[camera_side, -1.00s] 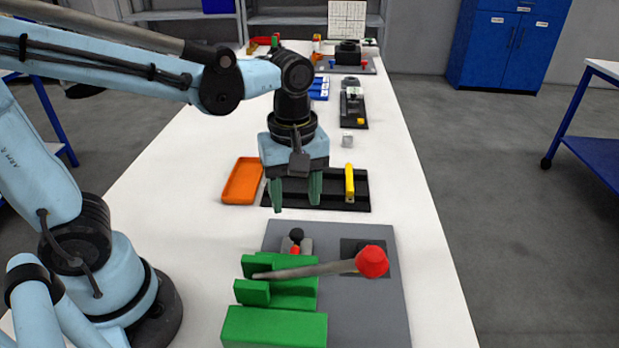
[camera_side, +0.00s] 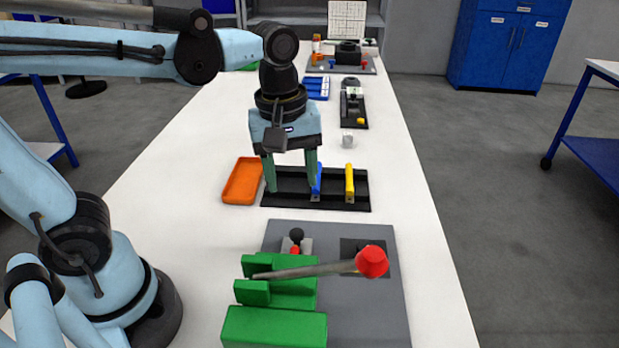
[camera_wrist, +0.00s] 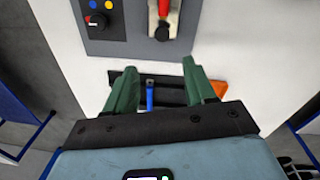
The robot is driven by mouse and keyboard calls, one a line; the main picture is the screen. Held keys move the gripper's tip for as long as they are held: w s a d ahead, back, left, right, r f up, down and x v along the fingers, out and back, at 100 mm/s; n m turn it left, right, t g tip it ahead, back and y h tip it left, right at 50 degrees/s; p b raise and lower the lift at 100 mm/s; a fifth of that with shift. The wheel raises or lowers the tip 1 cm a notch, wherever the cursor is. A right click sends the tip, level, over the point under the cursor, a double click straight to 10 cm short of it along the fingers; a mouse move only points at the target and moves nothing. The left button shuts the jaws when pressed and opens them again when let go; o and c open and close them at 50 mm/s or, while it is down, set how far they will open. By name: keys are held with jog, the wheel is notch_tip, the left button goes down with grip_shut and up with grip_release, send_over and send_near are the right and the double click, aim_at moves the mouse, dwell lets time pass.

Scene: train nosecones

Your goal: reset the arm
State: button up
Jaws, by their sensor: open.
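My gripper (camera_side: 291,188) is light blue with two green fingers. It hangs pointing down above the table (camera_side: 415,235), over the left part of a black tray (camera_side: 331,205). The fingers are spread apart and nothing shows between them in their grasp. A blue upright piece (camera_side: 317,182) stands in the tray close to the right finger; I cannot tell if they touch. A yellow upright piece (camera_side: 349,183) stands further right in the tray. In the wrist view the gripper (camera_wrist: 155,75) is open, with the blue piece (camera_wrist: 149,97) seen beyond the fingers.
An orange tray (camera_side: 242,181) lies left of the black tray. In front, a grey plate (camera_side: 372,300) carries a green block fixture (camera_side: 275,326) and a lever with a red knob (camera_side: 371,262).

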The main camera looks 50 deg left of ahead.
jog(key=a+m+t, duration=0.1)
jog(key=m+t, duration=0.1)
jog(key=m, duration=0.2)
jog(key=a+f+m+t, duration=0.1)
jog(key=a+m+t, duration=0.1)
jog(key=m, duration=0.2)
jog(key=a+f+m+t, duration=0.1)
jog(key=a+m+t, duration=0.1)
jog(key=m, duration=0.1)
jog(key=shift+s+a+f+m, duration=0.1)
jog(key=shift+a+f+m, duration=0.1)
jog(key=shift+m, duration=0.2)
